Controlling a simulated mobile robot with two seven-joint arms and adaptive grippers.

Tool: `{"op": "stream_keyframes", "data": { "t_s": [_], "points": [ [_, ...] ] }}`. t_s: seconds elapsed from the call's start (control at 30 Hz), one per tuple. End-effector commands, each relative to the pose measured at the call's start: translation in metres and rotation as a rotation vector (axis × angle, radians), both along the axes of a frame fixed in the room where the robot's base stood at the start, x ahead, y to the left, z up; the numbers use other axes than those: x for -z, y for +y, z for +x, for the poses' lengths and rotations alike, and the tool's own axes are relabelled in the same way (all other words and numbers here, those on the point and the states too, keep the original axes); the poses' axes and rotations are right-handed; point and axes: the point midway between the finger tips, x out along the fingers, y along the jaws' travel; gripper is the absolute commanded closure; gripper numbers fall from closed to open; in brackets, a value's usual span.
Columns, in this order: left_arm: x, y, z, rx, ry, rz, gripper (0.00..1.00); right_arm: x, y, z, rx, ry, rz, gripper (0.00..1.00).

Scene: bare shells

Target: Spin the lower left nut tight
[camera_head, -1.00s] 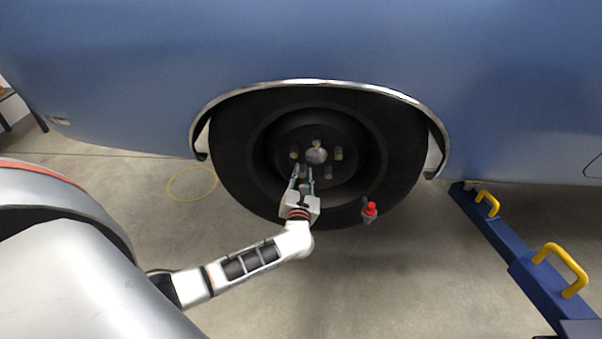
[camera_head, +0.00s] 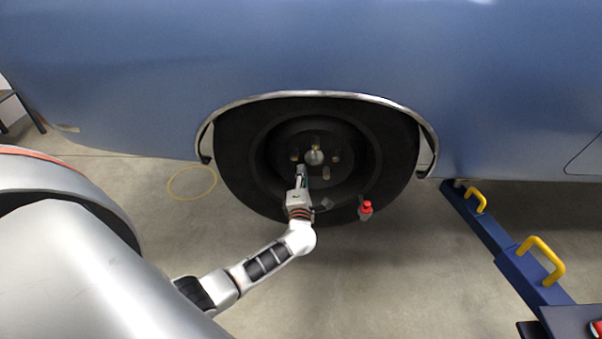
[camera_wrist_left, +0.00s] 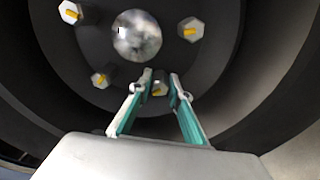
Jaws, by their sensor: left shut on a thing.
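The dark wheel hub (camera_head: 314,157) has several nuts around a pale centre cap; the hub's cap also shows in the left wrist view (camera_wrist_left: 137,35). My left gripper (camera_head: 302,172) reaches up from below to the lower left nut and hides it in the head view. In the left wrist view the nut (camera_wrist_left: 160,89) sits between the two teal-lined fingertips, and the gripper is shut on it. The left nut (camera_head: 295,157), top nut (camera_head: 316,147), right nut (camera_head: 335,158) and lower right nut (camera_head: 326,173) stay visible. My right gripper is not in view.
The tyre (camera_head: 395,150) sits under the blue car body (camera_head: 320,45) and its chrome arch. A small red-topped object (camera_head: 366,208) is at the tyre's lower right. A blue lift arm with yellow handles (camera_head: 541,260) stands at right. A yellow ring (camera_head: 192,183) lies on open floor at left.

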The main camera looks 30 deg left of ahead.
Motion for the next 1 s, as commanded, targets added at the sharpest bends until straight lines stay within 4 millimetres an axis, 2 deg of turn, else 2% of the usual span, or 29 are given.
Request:
{"op": "stream_keyframes", "data": {
  "t_s": [0.03, 1.0],
  "points": [
    [-0.003, -0.001, 0.0, -0.001, 0.022, 0.035, 1.0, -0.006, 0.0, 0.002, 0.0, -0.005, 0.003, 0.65],
    [-0.001, -0.001, 0.0, 0.002, 0.505, 0.82, 1.0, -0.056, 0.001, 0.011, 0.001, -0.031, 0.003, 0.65]
  ]
}}
